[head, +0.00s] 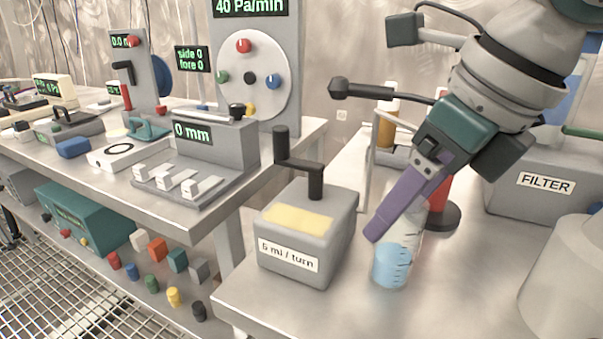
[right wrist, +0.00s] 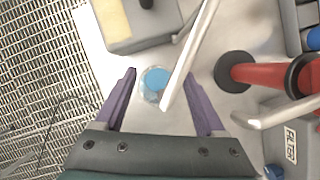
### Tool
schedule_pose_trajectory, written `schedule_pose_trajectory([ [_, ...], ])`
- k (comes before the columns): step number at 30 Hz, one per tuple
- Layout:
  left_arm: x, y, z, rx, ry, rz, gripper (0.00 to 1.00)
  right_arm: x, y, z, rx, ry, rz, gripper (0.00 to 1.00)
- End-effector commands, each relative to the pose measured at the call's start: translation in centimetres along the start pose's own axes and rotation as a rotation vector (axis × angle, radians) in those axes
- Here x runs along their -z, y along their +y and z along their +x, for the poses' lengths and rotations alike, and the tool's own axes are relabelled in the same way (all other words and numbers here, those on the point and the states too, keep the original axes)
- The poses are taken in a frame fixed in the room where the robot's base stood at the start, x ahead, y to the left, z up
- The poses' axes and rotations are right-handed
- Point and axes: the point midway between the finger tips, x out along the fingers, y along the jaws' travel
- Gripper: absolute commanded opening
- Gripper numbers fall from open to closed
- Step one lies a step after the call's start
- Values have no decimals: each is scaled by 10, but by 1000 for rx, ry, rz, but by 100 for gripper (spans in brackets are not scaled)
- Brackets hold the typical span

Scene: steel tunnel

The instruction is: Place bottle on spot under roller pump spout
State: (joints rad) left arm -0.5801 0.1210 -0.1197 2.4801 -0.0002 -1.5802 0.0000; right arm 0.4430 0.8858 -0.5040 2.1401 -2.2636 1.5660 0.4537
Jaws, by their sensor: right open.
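The bottle (head: 391,264) is a clear graduated vessel with blue liquid, standing upright on the bench right of the roller pump (head: 306,240). The pump is a grey box with a crank, labelled "5 ml / turn". My right gripper (head: 378,236) has purple fingers and reaches down at the bottle's upper part. In the right wrist view it is open (right wrist: 158,76), with the bottle (right wrist: 154,78) between and slightly beyond its fingertips. The pale spout (right wrist: 185,62) crosses this view and ends near the bottle. I cannot tell whether the bottle is directly under it. No marked spot is visible. My left gripper is out of view.
A red cylinder with a black base (right wrist: 265,74) stands close to the right of the spout. A grey FILTER box (head: 545,182) is behind on the right. A bench with instruments (head: 150,190) is at left. The bench front beside the bottle is clear.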

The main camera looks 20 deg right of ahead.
Motion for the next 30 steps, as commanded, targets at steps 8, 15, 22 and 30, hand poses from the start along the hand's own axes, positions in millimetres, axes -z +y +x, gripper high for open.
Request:
schedule_pose_trajectory([
  [8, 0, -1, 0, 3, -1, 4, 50, 0, 0, 0, 0, 0, 0, 82],
  [15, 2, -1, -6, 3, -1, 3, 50, -2, -1, -23, 2, -3, -1, 82],
  [22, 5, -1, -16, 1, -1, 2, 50, -2, -1, -76, 4, -3, -1, 82],
  [30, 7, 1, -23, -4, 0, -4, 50, -1, 0, -116, 1, -1, 0, 82],
])
